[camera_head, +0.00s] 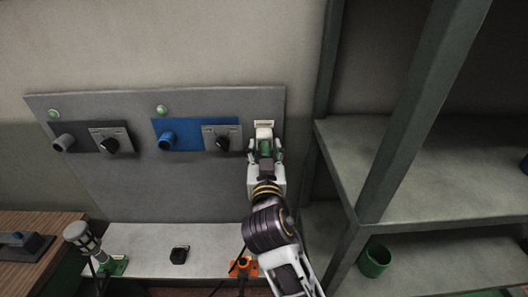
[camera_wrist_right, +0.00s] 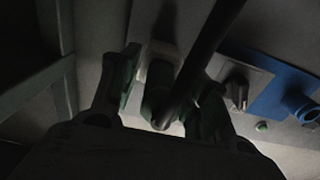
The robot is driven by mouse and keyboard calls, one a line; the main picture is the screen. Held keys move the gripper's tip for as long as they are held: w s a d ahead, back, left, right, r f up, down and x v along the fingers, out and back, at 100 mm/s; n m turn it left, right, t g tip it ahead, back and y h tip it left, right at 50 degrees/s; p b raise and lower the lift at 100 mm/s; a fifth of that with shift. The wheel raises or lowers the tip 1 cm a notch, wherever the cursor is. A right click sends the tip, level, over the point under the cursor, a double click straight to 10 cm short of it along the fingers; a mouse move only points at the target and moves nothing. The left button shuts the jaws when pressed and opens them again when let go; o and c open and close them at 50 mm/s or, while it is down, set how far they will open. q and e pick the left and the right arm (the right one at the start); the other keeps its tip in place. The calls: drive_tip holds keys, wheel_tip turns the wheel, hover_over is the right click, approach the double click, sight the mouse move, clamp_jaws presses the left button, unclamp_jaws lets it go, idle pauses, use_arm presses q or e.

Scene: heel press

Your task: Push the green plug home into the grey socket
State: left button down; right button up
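The green plug (camera_head: 266,148) stands at the pale grey socket (camera_head: 264,124) on the right end of the wall panel. My right gripper (camera_head: 265,146) is around it, a finger on each side. In the right wrist view the green plug (camera_wrist_right: 157,92) lies between the spread fingers, with light gaps beside it, and the socket (camera_wrist_right: 166,52) is behind it. A thick dark cable crosses in front of the plug. The fingers look open rather than closed on the plug. How deep the plug sits is hidden. My left gripper is not in view.
The grey panel (camera_head: 190,188) also carries a blue plate (camera_head: 185,143), black knobs and green lamps. Below is a pale ledge (camera_head: 208,266) with a small black item (camera_head: 179,255) and an orange clamp-like item (camera_head: 243,267). A shelf unit (camera_head: 430,170) with a green cup (camera_head: 374,260) stands close at right.

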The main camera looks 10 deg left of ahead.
drive_tip(key=shift+a, duration=0.1)
clamp_jaws()
drive_tip(key=shift+v, duration=1.05)
